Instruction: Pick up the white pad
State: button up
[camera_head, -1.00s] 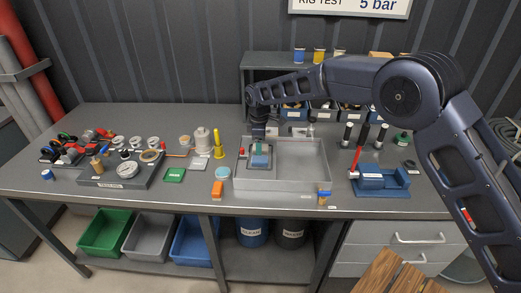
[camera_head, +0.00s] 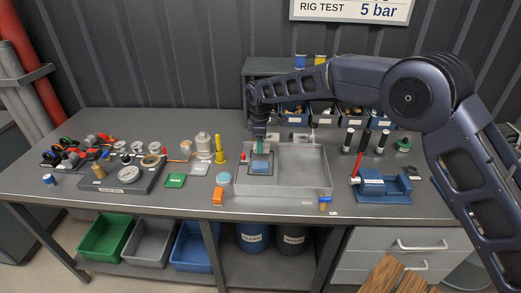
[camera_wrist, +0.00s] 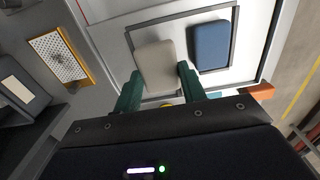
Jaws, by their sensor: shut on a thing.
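The white pad (camera_wrist: 154,65) shows in the wrist view, between the green fingers of my gripper (camera_wrist: 158,86). The gripper is shut on it, with a finger against each side. The pad is over a small framed holder (camera_wrist: 182,70); I cannot tell whether it still touches the holder floor. A blue pad (camera_wrist: 210,46) lies beside it in the same holder. In the head view my gripper (camera_head: 261,148) points down into the left part of the grey tray (camera_head: 308,190). The white pad is not clearly visible there.
The tray's right part is empty. A yellow post (camera_head: 219,150) and an orange block (camera_head: 217,195) stand left of the tray. A blue vise (camera_head: 380,185) and several upright black-handled tools (camera_head: 363,140) are to its right. Small bins (camera_head: 321,112) stand behind.

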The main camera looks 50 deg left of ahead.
notch_tip(320, 180, up, 17)
dwell(0.4)
jog(key=shift+o, duration=1.2)
jog(key=shift+c, duration=0.5)
